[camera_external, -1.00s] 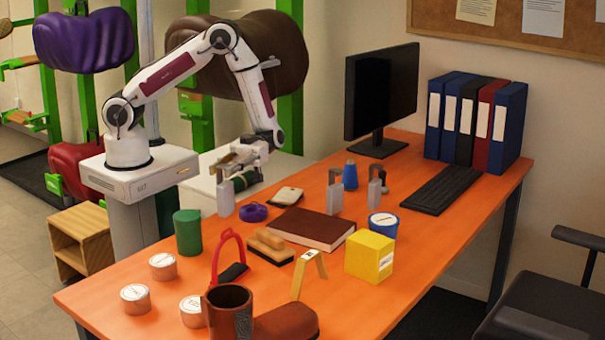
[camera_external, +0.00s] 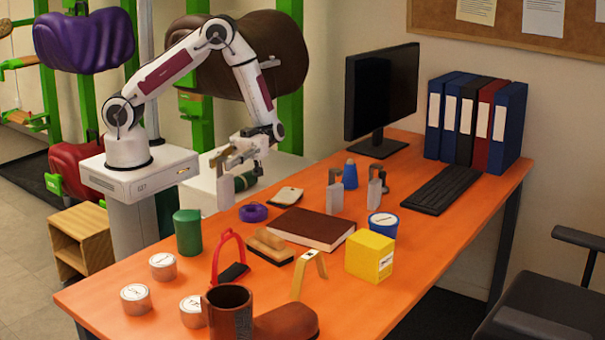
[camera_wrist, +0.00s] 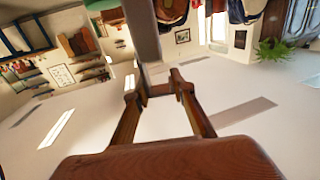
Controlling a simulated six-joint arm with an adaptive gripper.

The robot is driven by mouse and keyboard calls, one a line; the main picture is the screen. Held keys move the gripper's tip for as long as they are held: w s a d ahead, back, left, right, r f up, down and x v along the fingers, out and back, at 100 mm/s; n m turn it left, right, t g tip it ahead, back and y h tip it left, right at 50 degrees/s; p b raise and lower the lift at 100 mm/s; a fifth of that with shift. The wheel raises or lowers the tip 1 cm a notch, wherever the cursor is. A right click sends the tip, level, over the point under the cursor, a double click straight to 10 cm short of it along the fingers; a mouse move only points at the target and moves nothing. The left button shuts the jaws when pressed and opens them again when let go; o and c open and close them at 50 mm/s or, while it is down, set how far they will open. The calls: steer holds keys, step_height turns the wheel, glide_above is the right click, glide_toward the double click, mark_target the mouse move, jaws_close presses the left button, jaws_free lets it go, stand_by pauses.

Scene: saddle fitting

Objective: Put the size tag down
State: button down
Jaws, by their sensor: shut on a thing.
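My gripper (camera_external: 228,160) is shut on a light grey, flat, upright piece (camera_external: 225,192), which I take to be the size tag; no writing on it can be made out. The piece hangs below the fingers, left of the purple ring, and appears to be in the air near the table's back left edge. In the wrist view my gripper (camera_wrist: 155,88) shows its two brown fingers, with a grey bar (camera_wrist: 143,35) beyond them. Two similar grey upright pieces, a left one (camera_external: 335,198) and a right one (camera_external: 374,193), stand on the orange table (camera_external: 440,235).
Close to the held piece are a purple ring (camera_external: 253,212), a green can (camera_external: 188,232) and a pale tag-like pad (camera_external: 286,196). A brown book (camera_external: 310,228), brush (camera_external: 268,246) and yellow box (camera_external: 369,257) crowd the middle. The right front of the table is clear.

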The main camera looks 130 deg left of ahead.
steer(key=shift+w+f+t, duration=0.1)
steer(key=shift+w+t, duration=0.2)
steer(key=shift+w, duration=0.25)
steer(key=w+a+r+n+t+y, duration=0.2)
steer(key=w+r+n+t+y, duration=0.1)
steer(key=w, duration=1)
steer(key=w+a+r+n+t+y, duration=0.3)
steer(key=w+n+t+y, duration=0.3)
steer(key=w, duration=0.7)
steer(key=w+a+r+n+t+y, duration=0.3)
steer(key=w+n+y, duration=0.3)
steer(key=w, duration=0.6)
steer(key=shift+w+r+n+t+y, duration=0.35)
steer(key=shift+r+t+y, duration=0.4)
steer(key=shift+y, duration=0.55)
step_height(320, 180, down, 6)
steer(key=shift+f, duration=0.15)
